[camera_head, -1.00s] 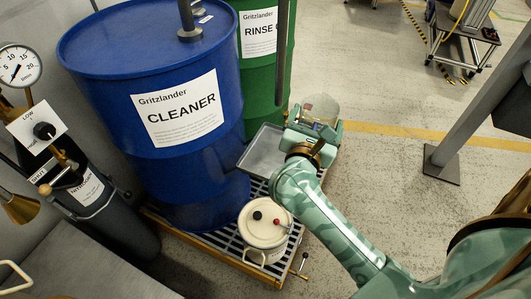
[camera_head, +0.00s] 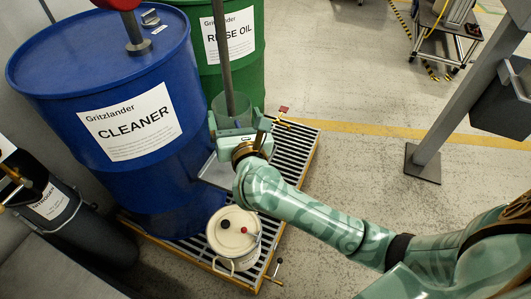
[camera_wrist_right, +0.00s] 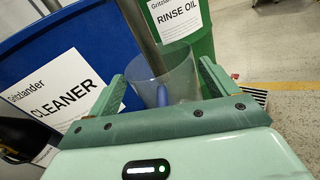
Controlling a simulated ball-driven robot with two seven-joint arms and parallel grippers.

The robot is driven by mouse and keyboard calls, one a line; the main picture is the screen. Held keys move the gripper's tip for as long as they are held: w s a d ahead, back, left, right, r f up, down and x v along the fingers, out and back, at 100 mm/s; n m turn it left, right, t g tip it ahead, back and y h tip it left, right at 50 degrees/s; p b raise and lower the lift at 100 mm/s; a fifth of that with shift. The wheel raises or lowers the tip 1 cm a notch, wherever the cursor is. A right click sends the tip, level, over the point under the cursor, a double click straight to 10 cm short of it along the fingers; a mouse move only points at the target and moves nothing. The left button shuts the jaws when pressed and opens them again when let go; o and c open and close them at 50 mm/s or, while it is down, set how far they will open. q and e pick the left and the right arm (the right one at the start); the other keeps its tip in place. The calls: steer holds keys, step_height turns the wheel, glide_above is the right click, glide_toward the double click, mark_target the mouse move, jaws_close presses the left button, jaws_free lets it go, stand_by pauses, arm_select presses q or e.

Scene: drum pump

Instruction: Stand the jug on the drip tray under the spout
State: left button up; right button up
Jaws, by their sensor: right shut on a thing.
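The clear jug (camera_head: 232,104) is upright in my right gripper (camera_head: 237,120), which is shut on it. The jug also shows between the fingers in the right wrist view (camera_wrist_right: 180,78). The grey drip tray (camera_head: 214,174) lies below and left of the gripper, partly hidden by the gripper and arm. A grey vertical pipe (camera_head: 222,50) comes down to the jug; I cannot tell whether its lower end is inside or behind the jug. The pipe shows in the wrist view too (camera_wrist_right: 141,30). The spout's opening is not clear. My left gripper is not in view.
The blue cleaner drum (camera_head: 60,110) stands left and the green rinse oil drum (camera_head: 255,70) behind. A white lidded can (camera_head: 234,250) stands on the slatted pallet (camera_head: 293,150) at the front. A slanted grey post (camera_head: 440,110) is at right, with open floor between.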

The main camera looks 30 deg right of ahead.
steer(key=shift+n+y, duration=0.3)
steer(key=shift+y, duration=0.2)
step_height(320, 180, down, 5)
steer(key=b, duration=0.3)
steer(key=shift+f, duration=0.2)
step_height(320, 180, down, 3)
steer(key=shift+s+f+b, duration=0.1)
steer(key=shift+f+b, duration=0.05)
steer(key=shift+b, duration=1.05)
steer(key=shift+f, duration=0.4)
steer(key=shift+r, duration=0.2)
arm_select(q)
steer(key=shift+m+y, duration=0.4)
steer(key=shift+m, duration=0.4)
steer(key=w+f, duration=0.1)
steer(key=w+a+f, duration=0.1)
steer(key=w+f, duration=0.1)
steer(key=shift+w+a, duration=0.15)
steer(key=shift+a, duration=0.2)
arm_select(e)
steer(key=shift+f, duration=0.1)
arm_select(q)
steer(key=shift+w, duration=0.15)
